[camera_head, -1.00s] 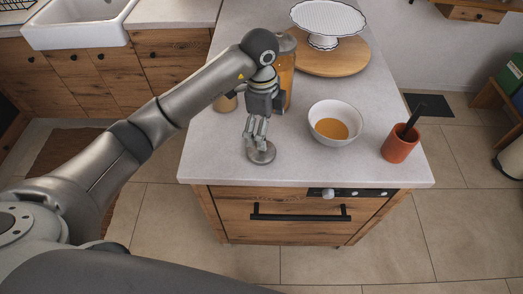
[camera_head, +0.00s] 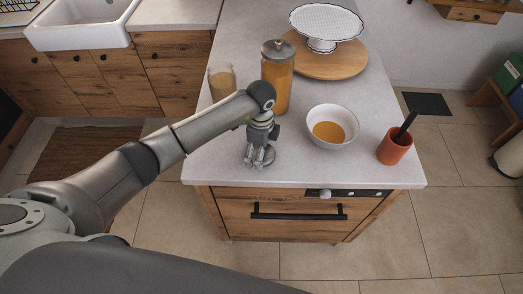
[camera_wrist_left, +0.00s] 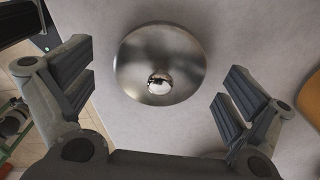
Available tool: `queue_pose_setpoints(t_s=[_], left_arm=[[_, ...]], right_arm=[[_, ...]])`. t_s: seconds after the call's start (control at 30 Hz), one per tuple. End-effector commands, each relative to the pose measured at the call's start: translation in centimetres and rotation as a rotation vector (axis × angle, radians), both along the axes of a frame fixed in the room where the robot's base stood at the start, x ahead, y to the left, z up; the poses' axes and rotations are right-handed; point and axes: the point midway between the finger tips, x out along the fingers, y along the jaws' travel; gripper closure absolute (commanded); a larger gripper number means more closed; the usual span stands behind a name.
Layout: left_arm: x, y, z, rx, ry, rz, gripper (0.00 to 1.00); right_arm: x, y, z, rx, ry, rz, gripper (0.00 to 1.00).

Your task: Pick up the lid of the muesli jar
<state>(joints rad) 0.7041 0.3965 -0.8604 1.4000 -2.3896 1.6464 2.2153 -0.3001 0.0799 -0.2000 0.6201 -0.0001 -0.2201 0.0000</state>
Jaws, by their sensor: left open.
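A round, shiny metal lid (camera_head: 270,155) with a small knob lies on the countertop near its front edge. It shows whole in the left wrist view (camera_wrist_left: 160,62), knob facing the camera. My left gripper (camera_head: 258,160) is open just above it and partly covers it in the head view. In the left wrist view the spread fingers (camera_wrist_left: 157,88) stand to either side of the lid, with gaps between them and its rim. An open glass jar (camera_head: 221,82) with beige contents, possibly the muesli jar, stands behind my forearm. My right gripper is not in view.
A tall lidded jar of orange contents (camera_head: 277,80) stands behind my wrist. A white bowl (camera_head: 346,112) and a terracotta cup (camera_head: 392,150) with a dark utensil are to the right. A cake stand (camera_head: 326,22) sits on a wooden board (camera_head: 322,62) further back.

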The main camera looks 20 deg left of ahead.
Motion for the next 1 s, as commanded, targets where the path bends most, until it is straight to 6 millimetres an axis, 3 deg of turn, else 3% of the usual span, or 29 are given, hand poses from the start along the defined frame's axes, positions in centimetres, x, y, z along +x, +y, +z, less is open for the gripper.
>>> queue_pose_setpoints(t_s=[0.23, 0.6, 1.0], left_arm=[[0.03, 0.00, -0.15, 0.000, -0.001, 0.000, 0.03], [0.03, 0.01, -0.11, -0.001, -0.001, 0.000, 0.48], [0.13, 0.02, 0.47, -0.002, -0.004, 0.000, 0.48]], right_arm=[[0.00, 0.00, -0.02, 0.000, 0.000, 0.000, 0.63], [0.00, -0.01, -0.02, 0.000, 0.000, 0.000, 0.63], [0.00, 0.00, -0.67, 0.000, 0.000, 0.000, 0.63]])
